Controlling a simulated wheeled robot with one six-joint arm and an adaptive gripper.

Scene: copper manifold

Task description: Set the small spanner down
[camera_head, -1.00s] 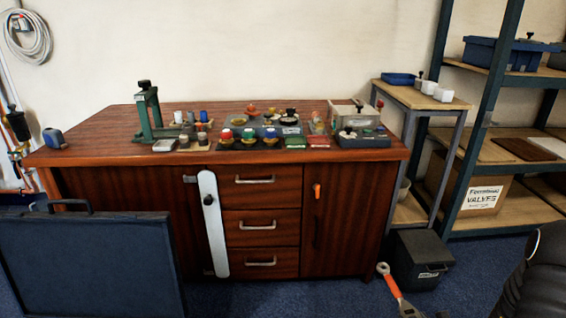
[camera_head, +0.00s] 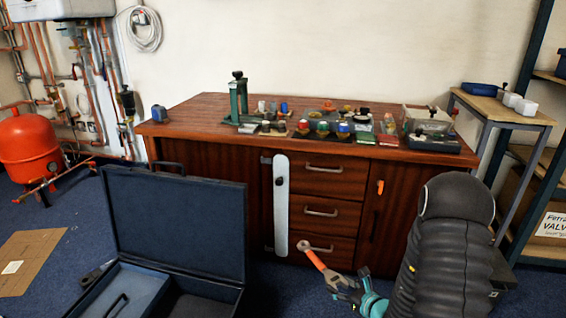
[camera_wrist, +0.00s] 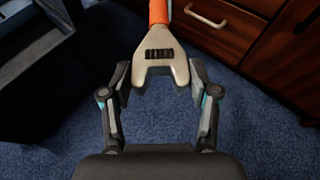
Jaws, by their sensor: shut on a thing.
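The spanner (camera_head: 327,270) has an orange handle and a grey adjustable head. My gripper (camera_head: 351,287) is shut on its head end and holds it in front of the cabinet's drawers, handle pointing up and left. In the wrist view the spanner's head (camera_wrist: 159,47) sits between the two fingers of my gripper (camera_wrist: 158,76), with the orange handle running away out of the top edge. Dark blue carpet shows below it.
An open dark blue tool case (camera_head: 178,222) stands at lower left, lid upright, with a tray inside; a dark tool (camera_head: 97,275) lies at its left. The wooden cabinet (camera_head: 225,160) bears valves and a green stand. Carpet is clear between case and arm.

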